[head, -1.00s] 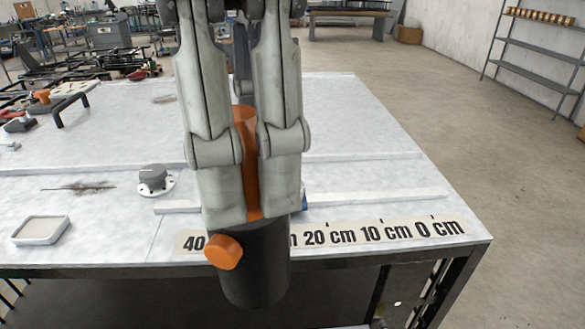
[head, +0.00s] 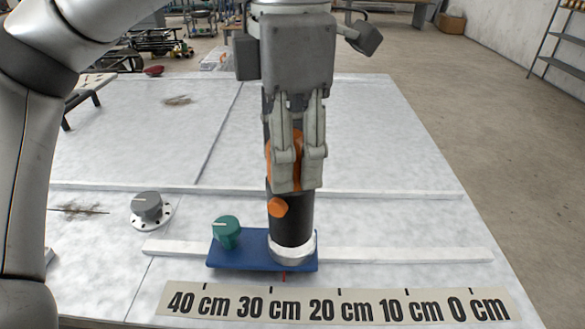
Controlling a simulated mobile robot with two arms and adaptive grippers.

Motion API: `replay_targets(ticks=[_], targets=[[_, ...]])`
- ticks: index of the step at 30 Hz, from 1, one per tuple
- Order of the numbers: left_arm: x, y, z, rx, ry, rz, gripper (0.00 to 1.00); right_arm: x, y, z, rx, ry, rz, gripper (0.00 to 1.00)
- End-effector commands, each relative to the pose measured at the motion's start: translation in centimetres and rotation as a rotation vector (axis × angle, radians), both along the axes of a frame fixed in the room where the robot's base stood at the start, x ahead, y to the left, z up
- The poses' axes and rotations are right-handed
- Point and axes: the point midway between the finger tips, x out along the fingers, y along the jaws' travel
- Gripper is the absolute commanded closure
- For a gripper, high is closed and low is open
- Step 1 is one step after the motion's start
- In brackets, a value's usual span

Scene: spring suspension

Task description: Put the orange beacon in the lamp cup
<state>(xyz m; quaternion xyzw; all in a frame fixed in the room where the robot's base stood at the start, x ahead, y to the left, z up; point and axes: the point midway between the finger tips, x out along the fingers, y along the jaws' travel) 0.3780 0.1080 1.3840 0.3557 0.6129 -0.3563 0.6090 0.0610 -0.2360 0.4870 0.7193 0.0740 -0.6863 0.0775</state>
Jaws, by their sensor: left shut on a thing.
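My left gripper (head: 298,188) is shut on the orange beacon, which has an orange top and a black cylindrical body (head: 293,220) with an orange knob on its side. The beacon is upright. Its lower end is at the lamp cup (head: 302,256), a pale, shiny ring on a blue base plate (head: 240,262). The cup hides the beacon's bottom, and I cannot tell whether it rests on the cup's floor. A green knob (head: 227,232) stands on the left of the plate. My right gripper is not in view.
A grey dial (head: 147,207) is at left. Low white rails (head: 400,254) cross the table. The table's back right is clear.

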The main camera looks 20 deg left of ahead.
Motion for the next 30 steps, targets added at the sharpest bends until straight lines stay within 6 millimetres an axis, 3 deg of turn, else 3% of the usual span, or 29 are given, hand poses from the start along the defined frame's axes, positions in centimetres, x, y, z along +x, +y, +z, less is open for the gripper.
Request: replay_targets(ticks=[4,8,12,19,30], targets=[[1.6,0.5,-1.8,-0.001,0.0,0.0,0.98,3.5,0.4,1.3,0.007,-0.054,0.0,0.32],[2.2,0.7,-2.7,-0.003,-0.001,0.0,0.98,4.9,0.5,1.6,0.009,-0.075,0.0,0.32],[3.1,1.0,-4.0,0.0,0.001,0.001,0.98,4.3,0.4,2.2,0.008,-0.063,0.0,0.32],[3.0,0.9,-6.7,-0.003,-0.004,0.001,0.98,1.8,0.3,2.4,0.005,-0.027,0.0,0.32],[3.0,0.9,-7.2,-0.005,-0.004,0.002,0.98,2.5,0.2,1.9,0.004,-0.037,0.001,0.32]])
